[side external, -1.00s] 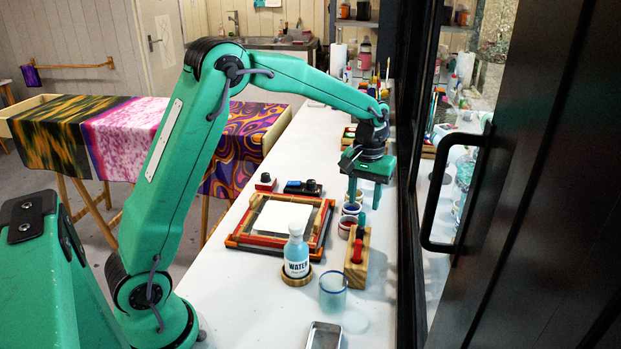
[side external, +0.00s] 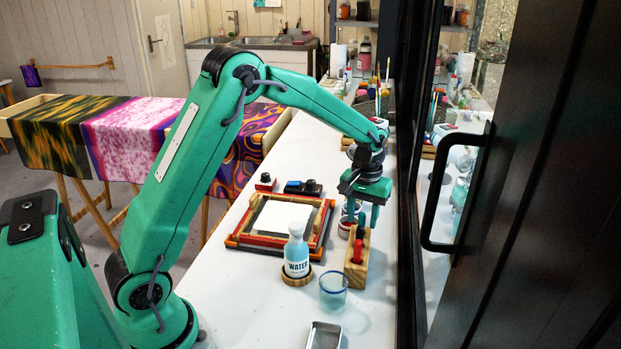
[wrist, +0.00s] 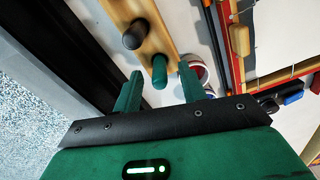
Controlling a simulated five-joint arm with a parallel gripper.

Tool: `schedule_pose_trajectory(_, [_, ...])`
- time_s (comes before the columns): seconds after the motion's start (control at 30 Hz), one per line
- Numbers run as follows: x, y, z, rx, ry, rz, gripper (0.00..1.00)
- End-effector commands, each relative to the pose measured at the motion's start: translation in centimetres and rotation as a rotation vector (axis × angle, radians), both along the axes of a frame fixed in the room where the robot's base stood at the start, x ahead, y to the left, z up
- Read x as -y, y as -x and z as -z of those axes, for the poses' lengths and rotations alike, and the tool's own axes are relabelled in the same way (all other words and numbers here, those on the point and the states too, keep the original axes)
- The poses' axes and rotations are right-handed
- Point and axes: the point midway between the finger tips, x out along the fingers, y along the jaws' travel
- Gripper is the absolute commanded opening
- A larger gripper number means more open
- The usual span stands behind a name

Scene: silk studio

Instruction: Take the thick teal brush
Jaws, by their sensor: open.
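The thick teal brush (wrist: 159,77) shows in the wrist view as a rounded teal handle end at the wooden holder (wrist: 159,31). In the side external view I cannot make it out; the gripper and holder hide that spot. My gripper (wrist: 161,69) is open, with one finger on each side of the teal handle and a visible gap to each. In the side external view my gripper (side external: 361,226) points down at the far end of the holder (side external: 356,268).
A black handle (wrist: 136,34) stands beside the teal one; a red handle (side external: 360,249) is nearer the side camera. Dye pots (side external: 345,229) stand just beyond. The dark window frame (side external: 405,250) runs close on the right.

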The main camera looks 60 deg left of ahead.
Motion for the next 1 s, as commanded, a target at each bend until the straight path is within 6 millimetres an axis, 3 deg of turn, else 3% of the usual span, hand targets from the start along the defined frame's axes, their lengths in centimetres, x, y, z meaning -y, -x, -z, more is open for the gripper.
schedule_pose_trajectory(0.2, [0.0,0.0,1.9,0.0,0.0,0.0,0.41])
schedule_pose_trajectory(0.73, [0.0,0.0,2.1,0.001,0.0,0.0,0.41])
schedule_pose_trajectory(0.93, [0.0,0.0,2.1,0.001,0.0,0.0,0.04])
schedule_pose_trajectory(1.0, [0.0,0.0,2.1,0.001,0.0,0.0,0.01])
